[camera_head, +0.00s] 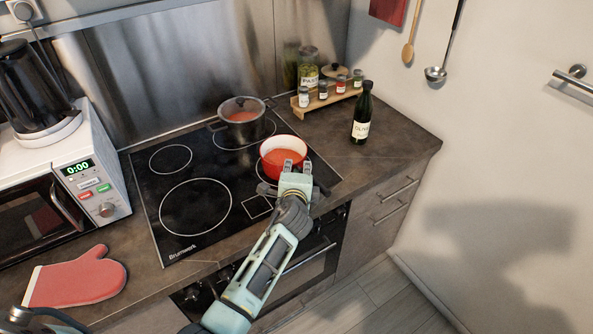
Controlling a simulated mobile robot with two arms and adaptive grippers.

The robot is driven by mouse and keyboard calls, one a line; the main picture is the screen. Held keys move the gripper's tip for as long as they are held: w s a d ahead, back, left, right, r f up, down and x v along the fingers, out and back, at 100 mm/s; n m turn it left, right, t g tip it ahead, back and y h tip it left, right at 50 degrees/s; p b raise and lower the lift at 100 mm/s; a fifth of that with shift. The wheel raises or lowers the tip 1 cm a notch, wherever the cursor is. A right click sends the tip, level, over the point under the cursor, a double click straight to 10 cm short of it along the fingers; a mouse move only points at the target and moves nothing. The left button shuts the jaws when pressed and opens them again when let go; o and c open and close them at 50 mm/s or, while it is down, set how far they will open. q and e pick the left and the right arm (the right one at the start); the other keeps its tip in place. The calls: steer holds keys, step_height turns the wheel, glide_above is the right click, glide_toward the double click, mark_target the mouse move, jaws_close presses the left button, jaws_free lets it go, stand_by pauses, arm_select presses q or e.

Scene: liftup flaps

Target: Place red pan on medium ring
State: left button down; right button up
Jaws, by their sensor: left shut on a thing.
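The red pan (270,164), white inside with orange-red contents, is at the right front of the black hob (226,165). My left gripper (293,168) is shut on the pan at its near side; the grip itself is partly hidden by the fingers. The pan is over or just above the front right ring (318,172), which it and my gripper mostly cover; I cannot tell whether it touches the glass. A dark pot (242,126) stands on the back right ring. The large front left ring (195,206) and small back left ring (171,158) are bare. My right gripper is not in view.
A spice rack (327,97) with jars and a dark oil bottle (362,117) stand right of the hob. A microwave (98,180) with a blender jug on top is at left. A red oven mitt (76,279) lies on the counter at front left.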

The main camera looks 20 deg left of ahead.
arm_select(q)
steer(key=c, duration=2.2)
jaws_free()
steer(key=shift+f, duration=0.1)
steer(key=o, duration=0.5)
steer(key=shift+c, duration=0.2)
steer(key=shift+r, duration=0.3)
steer(key=v, duration=1.2)
steer(key=shift+b, duration=0.3)
steer(key=shift+f, duration=0.1)
